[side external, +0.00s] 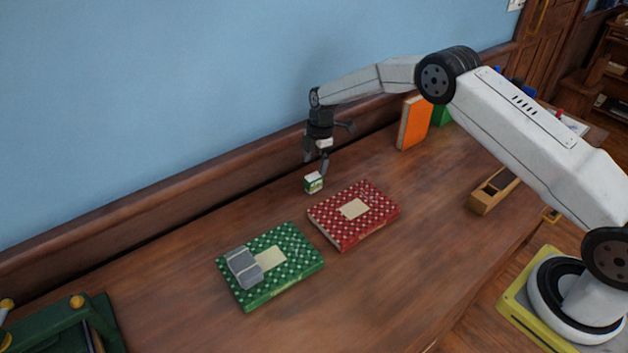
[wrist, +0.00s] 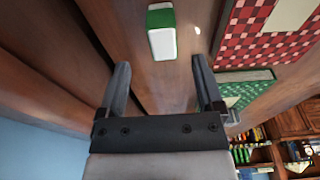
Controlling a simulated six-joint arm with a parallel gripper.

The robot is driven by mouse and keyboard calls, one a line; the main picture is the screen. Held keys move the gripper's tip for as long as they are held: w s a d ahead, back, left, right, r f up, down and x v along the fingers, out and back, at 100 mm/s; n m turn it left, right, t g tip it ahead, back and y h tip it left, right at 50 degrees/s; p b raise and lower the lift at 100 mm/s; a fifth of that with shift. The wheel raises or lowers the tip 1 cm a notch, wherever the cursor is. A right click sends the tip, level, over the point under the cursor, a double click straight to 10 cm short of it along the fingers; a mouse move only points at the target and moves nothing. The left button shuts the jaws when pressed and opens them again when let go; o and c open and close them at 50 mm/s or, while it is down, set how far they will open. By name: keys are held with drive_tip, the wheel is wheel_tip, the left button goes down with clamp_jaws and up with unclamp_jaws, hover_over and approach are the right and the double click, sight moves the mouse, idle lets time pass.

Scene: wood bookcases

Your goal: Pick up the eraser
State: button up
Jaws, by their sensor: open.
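A small green and white block (side external: 313,183), which looks like the eraser, stands on the wooden desk beside the red patterned book. It also shows in the wrist view (wrist: 162,32), beyond and between my fingertips. My gripper (side external: 316,165) is above the block with its fingers pointing down. In the wrist view my gripper (wrist: 161,65) is open, with nothing between its fingers, and apart from the block.
A red patterned book (side external: 376,216) lies close to the block. A green patterned book (side external: 290,283) lies nearer, with a grey object (side external: 244,267) on it. An orange book (side external: 413,122) stands at the back. A wooden box (side external: 487,199) sits right. The wall edge runs behind.

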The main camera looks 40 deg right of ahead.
sight(313, 176)
drive_tip(key=shift+a+f, duration=0.15)
drive_tip(key=shift+f, duration=0.7)
drive_tip(key=shift+s+a+f, duration=0.1)
drive_tip(key=shift+a+f, duration=0.1)
drive_tip(key=shift+f, duration=1.1)
drive_tip(key=shift+s+a+f, duration=0.1)
drive_tip(key=shift+a+f, duration=0.1)
drive_tip(key=shift+f, duration=1.05)
clamp_jaws()
